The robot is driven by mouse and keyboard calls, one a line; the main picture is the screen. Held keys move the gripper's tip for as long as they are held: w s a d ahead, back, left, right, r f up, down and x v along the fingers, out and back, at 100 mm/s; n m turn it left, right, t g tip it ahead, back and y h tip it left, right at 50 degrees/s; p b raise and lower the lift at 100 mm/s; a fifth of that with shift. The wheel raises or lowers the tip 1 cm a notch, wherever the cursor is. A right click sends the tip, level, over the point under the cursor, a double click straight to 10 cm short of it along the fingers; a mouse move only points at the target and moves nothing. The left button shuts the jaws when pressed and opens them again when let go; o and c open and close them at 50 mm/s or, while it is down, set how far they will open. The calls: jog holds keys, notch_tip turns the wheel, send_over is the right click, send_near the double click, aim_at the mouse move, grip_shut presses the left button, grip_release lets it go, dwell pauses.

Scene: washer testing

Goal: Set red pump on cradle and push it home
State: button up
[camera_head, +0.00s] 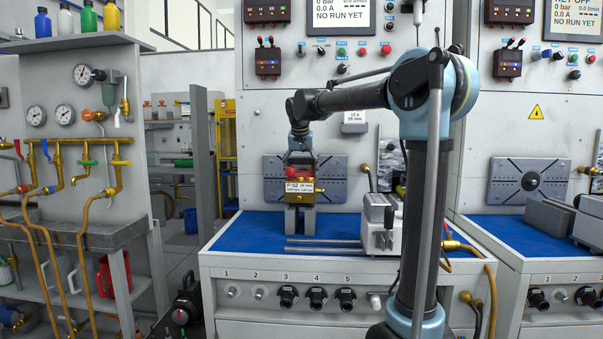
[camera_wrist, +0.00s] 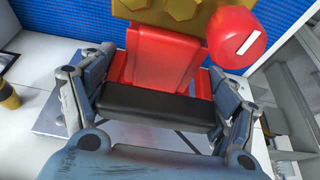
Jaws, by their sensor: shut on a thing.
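The red pump (camera_head: 302,189) is in the middle of the head view, with a brass lower body, a red part on top and a white tag reading P-52. In the wrist view its red body (camera_wrist: 160,62) lies between the fingers of my gripper (camera_wrist: 155,100), with a round red cap at upper right and brass beyond. My gripper (camera_head: 301,158) is shut on the pump from above. Two upright grey blocks (camera_head: 300,222), apparently the cradle, stand on the bench directly below the pump. I cannot tell whether the pump touches them.
The blue bench mat (camera_head: 240,234) is clear to the left. Grey rails (camera_head: 322,246) lie in front of the blocks. A grey clamp-like fixture (camera_head: 378,218) stands to the right. A dark slotted plate (camera_head: 275,182) is on the panel behind.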

aim_at(303, 172)
jog(key=shift+w+d, duration=0.1)
jog(key=shift+w, duration=1.7)
dwell(0.9)
jog(key=o, duration=1.9)
